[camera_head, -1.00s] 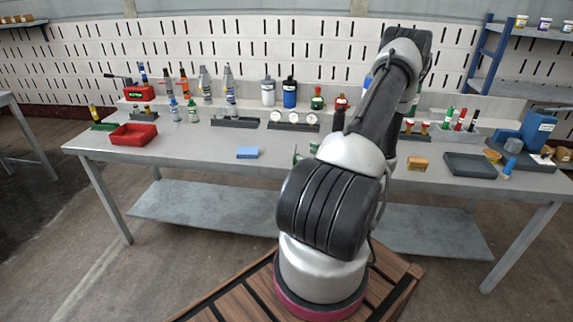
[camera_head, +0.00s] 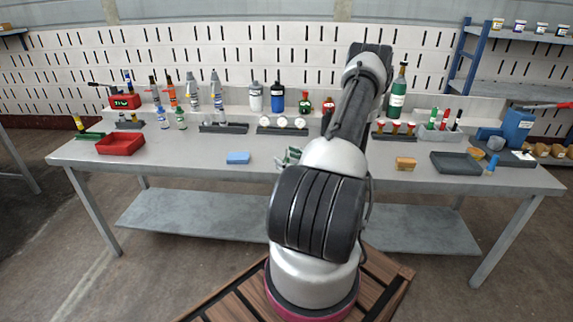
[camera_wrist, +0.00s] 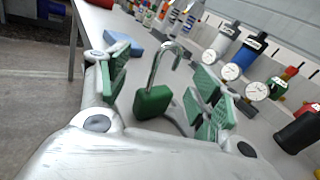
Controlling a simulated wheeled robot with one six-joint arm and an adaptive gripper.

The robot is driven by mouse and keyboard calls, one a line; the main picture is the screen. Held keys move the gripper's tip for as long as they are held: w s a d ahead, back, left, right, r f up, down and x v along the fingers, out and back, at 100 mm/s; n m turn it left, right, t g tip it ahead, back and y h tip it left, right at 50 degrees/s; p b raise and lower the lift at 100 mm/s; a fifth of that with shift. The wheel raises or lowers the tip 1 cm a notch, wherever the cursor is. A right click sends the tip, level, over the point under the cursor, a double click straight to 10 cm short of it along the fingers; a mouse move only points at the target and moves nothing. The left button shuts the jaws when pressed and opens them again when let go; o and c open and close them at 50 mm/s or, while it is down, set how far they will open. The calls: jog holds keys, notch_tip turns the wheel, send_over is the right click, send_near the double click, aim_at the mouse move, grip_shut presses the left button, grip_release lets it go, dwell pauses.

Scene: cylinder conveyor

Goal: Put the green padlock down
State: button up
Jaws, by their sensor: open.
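The green padlock (camera_wrist: 152,102) with its tall silver shackle (camera_wrist: 163,60) is upright on the grey bench in the wrist view. It sits between the green-padded fingers of my gripper (camera_wrist: 160,88). The fingers are spread, with a visible gap on each side of the padlock. In the head view my gripper (camera_head: 287,157) shows low over the middle of the bench, left of my arm. I cannot make out the padlock there.
A blue block (camera_head: 238,158) lies left of my gripper. Behind stand three gauges (camera_head: 283,122) and a row of bottles. A red tray (camera_head: 121,144) is at the left. An orange block (camera_head: 405,163) and a dark tray (camera_head: 456,162) are at the right. Bench between red tray and blue block is clear.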

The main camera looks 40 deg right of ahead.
jog(key=c, duration=1.3)
jog(key=shift+o, duration=0.2)
